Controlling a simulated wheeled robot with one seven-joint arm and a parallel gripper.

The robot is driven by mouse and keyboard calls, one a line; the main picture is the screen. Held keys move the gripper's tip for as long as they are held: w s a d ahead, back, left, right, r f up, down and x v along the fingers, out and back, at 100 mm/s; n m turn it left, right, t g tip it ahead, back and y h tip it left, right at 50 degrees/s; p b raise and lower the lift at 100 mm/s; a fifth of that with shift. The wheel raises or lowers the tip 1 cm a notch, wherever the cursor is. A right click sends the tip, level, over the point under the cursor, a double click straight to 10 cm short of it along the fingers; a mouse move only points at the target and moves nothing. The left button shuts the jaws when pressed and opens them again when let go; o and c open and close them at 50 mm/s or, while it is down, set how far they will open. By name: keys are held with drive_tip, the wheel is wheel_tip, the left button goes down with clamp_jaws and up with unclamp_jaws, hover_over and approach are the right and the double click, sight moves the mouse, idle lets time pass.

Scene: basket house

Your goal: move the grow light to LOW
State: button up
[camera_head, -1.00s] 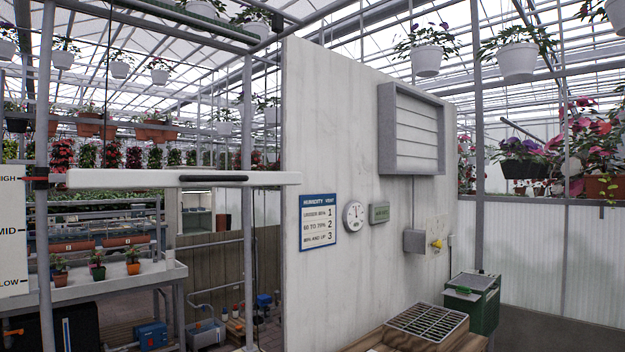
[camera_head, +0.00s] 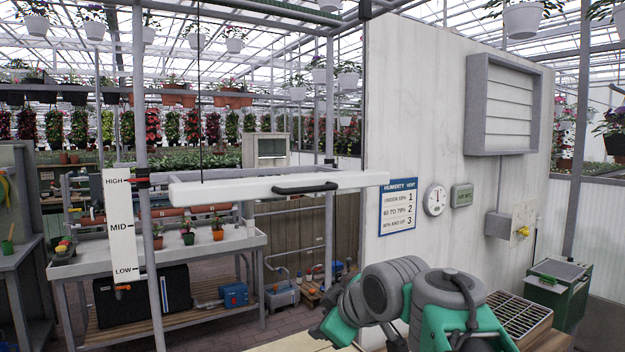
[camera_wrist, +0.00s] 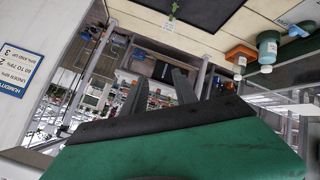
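The red and black marker (camera_head: 142,180) at the light's left end is level with HIGH. My gripper (camera_wrist: 162,85) shows two dark fingers apart with nothing between them in the wrist view. In the head view my arm is low at the right, below the light and clear of the handle.
A white wall panel (camera_head: 420,120) with a humidity sign (camera_head: 397,206), a clock-like dial (camera_head: 435,199) and a louvered vent (camera_head: 503,105) stands right of the light. A potting bench (camera_head: 90,265) with small pots is behind. A post (camera_head: 146,120) stands beside the scale.

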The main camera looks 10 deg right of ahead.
drive_tip(key=w+d+r+n+t+y, duration=0.1)
drive_tip(key=w+r+n+t, duration=0.15)
drive_tip(key=r, duration=0.55)
drive_tip(key=w+d+r+n+t, duration=0.1)
drive_tip(key=r+n, duration=0.3)
drive_tip(key=r, duration=0.5)
drive_tip(key=n+t+y, duration=0.1)
drive_tip(key=n+t, duration=0.1)
drive_tip(key=n, duration=0.3)
approach(314, 189)
drive_tip(key=w, duration=0.3)
drive_tip(key=shift+g, duration=0.25)
drive_tip(key=x, duration=0.2)
drive_tip(key=p+x, duration=0.1)
drive_tip(key=x, duration=0.4)
drive_tip(key=shift+a+f, duration=0.1)
drive_tip(key=shift+a, duration=0.35)
drive_tip(key=shift+w+a+f, duration=0.1)
drive_tip(key=shift+w, duration=0.2)
clamp_jaws()
